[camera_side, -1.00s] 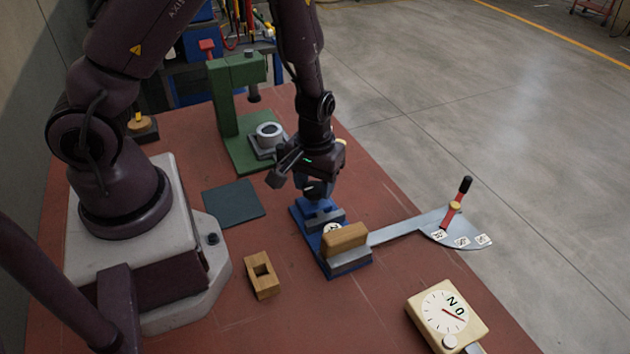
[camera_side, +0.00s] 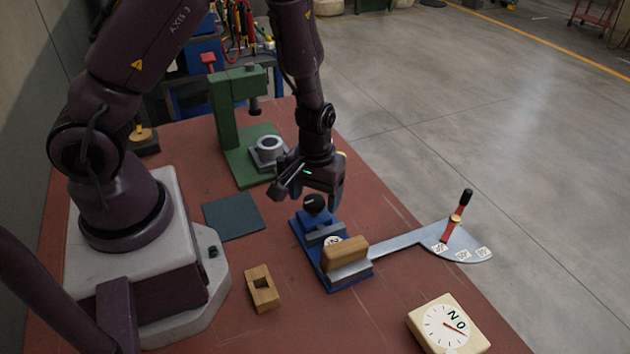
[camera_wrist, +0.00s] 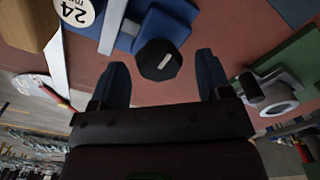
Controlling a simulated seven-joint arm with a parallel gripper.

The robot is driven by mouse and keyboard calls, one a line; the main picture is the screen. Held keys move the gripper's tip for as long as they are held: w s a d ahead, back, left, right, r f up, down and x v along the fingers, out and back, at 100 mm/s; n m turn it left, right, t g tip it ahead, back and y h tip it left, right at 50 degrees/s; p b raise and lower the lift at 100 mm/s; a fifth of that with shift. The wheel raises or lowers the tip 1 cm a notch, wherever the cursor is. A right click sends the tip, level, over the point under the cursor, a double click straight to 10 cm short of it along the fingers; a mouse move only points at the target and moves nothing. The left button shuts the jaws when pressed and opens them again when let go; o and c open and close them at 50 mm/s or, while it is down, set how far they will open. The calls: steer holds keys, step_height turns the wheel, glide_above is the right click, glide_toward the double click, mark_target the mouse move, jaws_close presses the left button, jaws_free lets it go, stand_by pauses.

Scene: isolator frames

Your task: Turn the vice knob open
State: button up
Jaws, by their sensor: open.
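The blue vice (camera_side: 318,240) stands on the red-brown table, with a wooden block (camera_side: 345,254) at its near end. Its round black knob (camera_side: 314,204) is at the far end, just below my gripper (camera_side: 310,198) in the side view. In the wrist view the knob (camera_wrist: 159,60) shows a pale mark on its face and lies between and beyond the two fingertips of my gripper (camera_wrist: 160,62). The fingers are apart and empty, with clear space on both sides of the knob. Part of the blue vice body (camera_wrist: 145,22) also shows there.
A green press (camera_side: 238,125) stands behind my gripper. A lever plate with a red lever (camera_side: 452,229) extends right of the vice. A dial box (camera_side: 448,325), a wooden block with a square hole (camera_side: 262,288) and a dark mat (camera_side: 233,215) lie on the table.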

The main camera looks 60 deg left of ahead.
mark_target(312, 200)
step_height(312, 200, up, 13)
stand_by(0.4)
steer(key=shift+f, duration=0.1)
steer(key=s+d+r+m+t, duration=0.1)
steer(key=s+r+m, duration=0.3)
steer(key=r, duration=0.4)
steer(key=s+d+r+m+t, duration=0.1)
steer(key=s+r+m+t, duration=0.3)
steer(key=s+r, duration=0.2)
step_height(312, 200, up, 3)
steer(key=shift+s+d+f+t, duration=0.1)
steer(key=shift+s+d+t, duration=0.1)
steer(key=shift+s+t, duration=0.15)
